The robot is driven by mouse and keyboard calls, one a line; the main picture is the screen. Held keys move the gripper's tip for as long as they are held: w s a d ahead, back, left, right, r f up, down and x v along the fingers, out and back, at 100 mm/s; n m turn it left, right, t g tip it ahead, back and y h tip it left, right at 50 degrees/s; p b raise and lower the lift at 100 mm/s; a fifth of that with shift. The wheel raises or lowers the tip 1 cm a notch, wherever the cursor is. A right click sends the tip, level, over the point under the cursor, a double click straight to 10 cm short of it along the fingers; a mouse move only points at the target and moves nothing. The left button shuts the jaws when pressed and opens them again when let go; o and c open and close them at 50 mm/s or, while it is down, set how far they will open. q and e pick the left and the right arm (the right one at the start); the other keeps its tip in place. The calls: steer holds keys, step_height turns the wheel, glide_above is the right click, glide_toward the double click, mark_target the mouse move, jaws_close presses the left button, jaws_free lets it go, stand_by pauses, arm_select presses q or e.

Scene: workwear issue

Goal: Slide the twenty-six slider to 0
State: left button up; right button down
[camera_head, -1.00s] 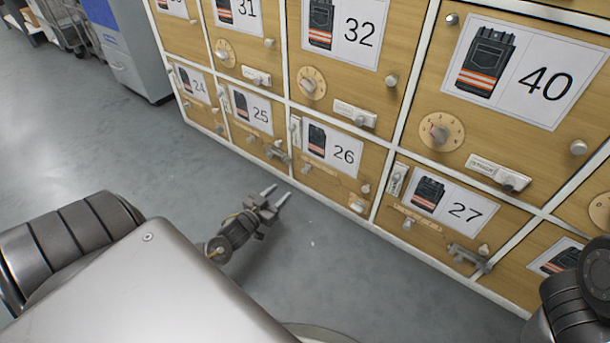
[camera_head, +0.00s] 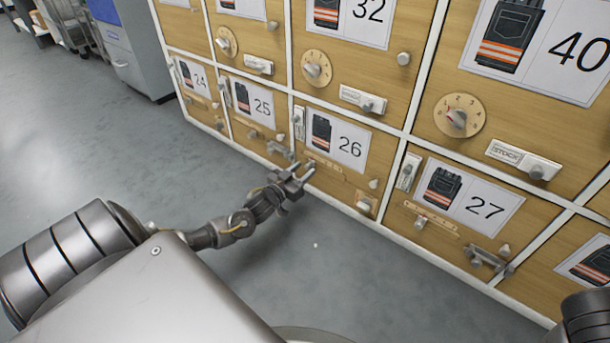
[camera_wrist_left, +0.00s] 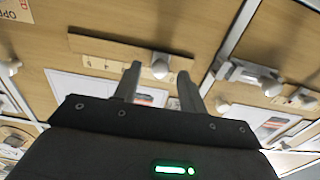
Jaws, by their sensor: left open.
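The twenty-six door (camera_head: 345,185) is a wooden panel with a card showing a dark striped garment and "26". Its slider strip (camera_head: 330,164) runs below the card. In the left wrist view the strip (camera_wrist_left: 95,47) appears as a wooden bar with small marks, and a grey slider knob (camera_wrist_left: 160,66) sits near its right end. My left gripper (camera_head: 304,169) is open at the left end of the strip. In the wrist view its fingertips (camera_wrist_left: 159,80) stand either side of the knob; contact cannot be told. My right gripper is out of view.
Door 26 also has a white vertical fitting (camera_head: 298,122) and a lower right knob (camera_head: 364,206). Door 27 (camera_head: 480,205) is to the right. The grey floor (camera_head: 150,160) in front is clear.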

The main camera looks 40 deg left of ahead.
arm_select(q)
steer(key=shift+w, duration=0.7)
jaws_close()
steer(key=shift+a, duration=0.1)
